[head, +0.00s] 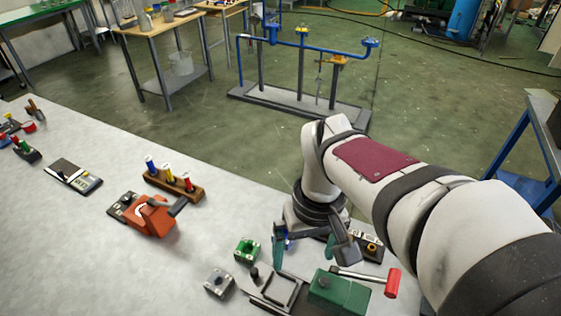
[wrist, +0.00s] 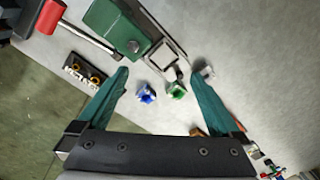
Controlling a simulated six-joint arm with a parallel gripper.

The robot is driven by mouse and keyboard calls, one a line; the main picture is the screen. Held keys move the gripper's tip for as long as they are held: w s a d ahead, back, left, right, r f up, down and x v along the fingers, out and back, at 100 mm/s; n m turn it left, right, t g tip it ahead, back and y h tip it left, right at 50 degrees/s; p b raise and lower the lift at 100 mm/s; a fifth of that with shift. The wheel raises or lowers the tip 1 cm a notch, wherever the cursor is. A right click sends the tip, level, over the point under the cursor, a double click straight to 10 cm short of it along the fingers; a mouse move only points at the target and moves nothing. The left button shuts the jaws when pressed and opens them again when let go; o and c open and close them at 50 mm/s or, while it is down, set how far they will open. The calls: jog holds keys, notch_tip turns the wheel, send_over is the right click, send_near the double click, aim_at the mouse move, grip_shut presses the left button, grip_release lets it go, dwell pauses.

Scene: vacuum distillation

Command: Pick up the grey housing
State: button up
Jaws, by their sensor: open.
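The grey housing (head: 219,282) is a small block with a dark round opening, on the pale table at the bottom middle of the head view. In the wrist view it (wrist: 204,74) lies just beyond the right fingertip, outside the gap between the fingers. My gripper (head: 312,255) is open and empty, with teal fingers spread wide. It hangs above the table to the right of the grey housing in the head view. In the wrist view the gripper (wrist: 158,75) has a blue housing (wrist: 147,92) and a green housing (wrist: 176,90) between its fingers, below.
A green machine (head: 338,292) with a red-handled lever (head: 392,283) and a grey fixture stands right of the grey housing. The green housing (head: 247,250) sits close behind it. An orange device (head: 150,216) and a wooden rack (head: 174,185) stand further left. The table left of the grey housing is clear.

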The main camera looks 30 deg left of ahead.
jog(key=a+f+n, duration=0.3)
jog(key=a+n, duration=0.2)
jog(key=a, duration=0.5)
jog(key=n, duration=0.5)
send_over(220, 284)
notch_tip(220, 284, down, 4)
jog(key=r, duration=0.1)
jog(key=shift+m+t+h, duration=0.3)
notch_tip(220, 284, down, 16)
jog(key=shift+f, duration=0.15)
grip_shut()
